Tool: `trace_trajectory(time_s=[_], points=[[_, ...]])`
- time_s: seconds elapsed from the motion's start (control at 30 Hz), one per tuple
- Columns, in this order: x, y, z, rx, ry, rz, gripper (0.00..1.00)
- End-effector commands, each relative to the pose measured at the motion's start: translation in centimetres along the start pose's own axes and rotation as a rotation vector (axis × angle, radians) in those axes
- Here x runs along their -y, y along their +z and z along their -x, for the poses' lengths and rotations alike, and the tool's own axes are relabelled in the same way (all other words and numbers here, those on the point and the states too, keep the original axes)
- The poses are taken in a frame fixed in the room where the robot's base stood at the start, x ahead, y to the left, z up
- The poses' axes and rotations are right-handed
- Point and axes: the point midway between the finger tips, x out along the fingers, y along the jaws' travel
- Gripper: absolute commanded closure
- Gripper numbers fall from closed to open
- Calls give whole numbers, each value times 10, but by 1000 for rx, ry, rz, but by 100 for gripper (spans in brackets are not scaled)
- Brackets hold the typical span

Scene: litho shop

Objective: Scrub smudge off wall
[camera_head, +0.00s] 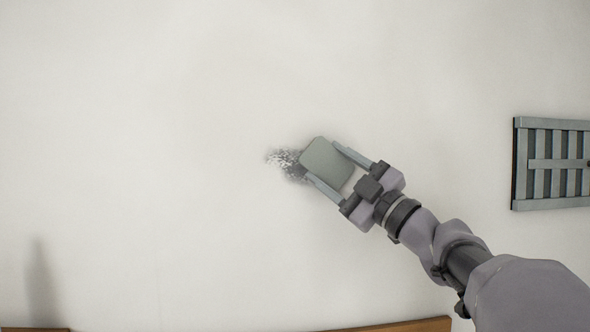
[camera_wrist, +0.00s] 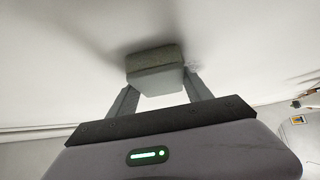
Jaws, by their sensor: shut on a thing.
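A dark grey, speckled smudge (camera_head: 286,162) marks the white wall (camera_head: 150,150) near the middle of the head view. My gripper (camera_head: 325,167) is shut on a grey-green sponge-like block (camera_head: 326,161), with one finger on each side of it. The block overlaps the right part of the smudge in the head view and hides some of it. In the wrist view the block (camera_wrist: 155,68) is between the fingertips, close to the wall surface. I cannot tell for sure whether it touches the wall. A faint bit of the smudge shows right of the block in the wrist view (camera_wrist: 194,70).
A grey slatted vent or rack (camera_head: 552,163) is on the wall at the far right. Brown wooden edges (camera_head: 400,326) show along the bottom. The wall left of and above the smudge is clear.

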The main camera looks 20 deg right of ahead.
Motion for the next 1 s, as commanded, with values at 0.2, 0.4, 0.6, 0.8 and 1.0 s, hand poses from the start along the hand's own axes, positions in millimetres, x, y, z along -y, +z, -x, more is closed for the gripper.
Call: trace_trajectory(time_s=[0.2, 0.4, 0.6, 0.8, 1.0], points=[[8, -5, -3, -1, 0, -1, 79], [24, -18, -16, -2, 0, -1, 79], [29, -23, -22, 0, 0, -1, 79], [46, -36, -34, -1, -1, -2, 79], [54, -43, -42, 0, 0, -1, 79]])
